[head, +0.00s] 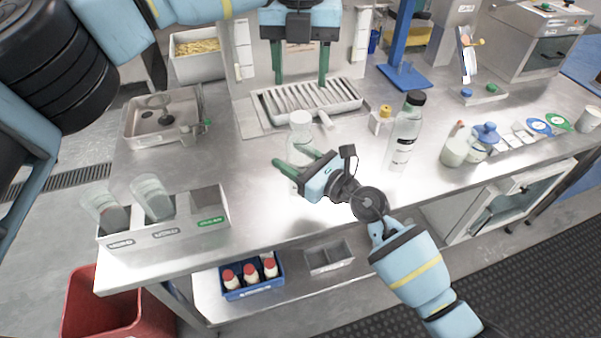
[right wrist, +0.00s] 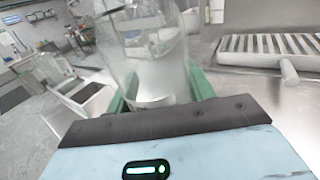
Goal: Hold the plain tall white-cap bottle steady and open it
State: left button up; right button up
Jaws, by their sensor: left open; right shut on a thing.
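The tall clear bottle with a white cap (head: 300,118) stands on the steel counter, left of the black-capped bottle. My right gripper (head: 296,166) is shut on the bottle's lower body, its green fingers on either side. The right wrist view shows the clear bottle body (right wrist: 155,65) between the green fingers; its cap is out of that view. My left gripper (head: 300,76) is open and empty, fingers pointing down, above and behind the bottle near the slatted tray. The cap is still on the bottle.
A black-capped bottle (head: 405,132) and a small yellow-capped bottle (head: 382,118) stand to the right. The slatted drip tray (head: 262,112) is behind. A grey holder with clear cups (head: 165,232) sits front left. Blue-lidded jars (head: 485,137) stand farther right.

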grip_shut()
pick_arm(q)
jog(key=m, duration=1.5)
jog(key=shift+m, duration=0.3)
jog(key=m, duration=0.4)
jog(key=shift+m, duration=0.4)
jog(key=m, duration=0.4)
jog(key=shift+m, duration=0.3)
jog(key=m, duration=0.4)
jog(key=shift+m, duration=0.4)
jog(key=m, duration=0.4)
jog(key=shift+m, duration=0.4)
jog(key=m, duration=0.5)
jog(key=shift+m, duration=0.4)
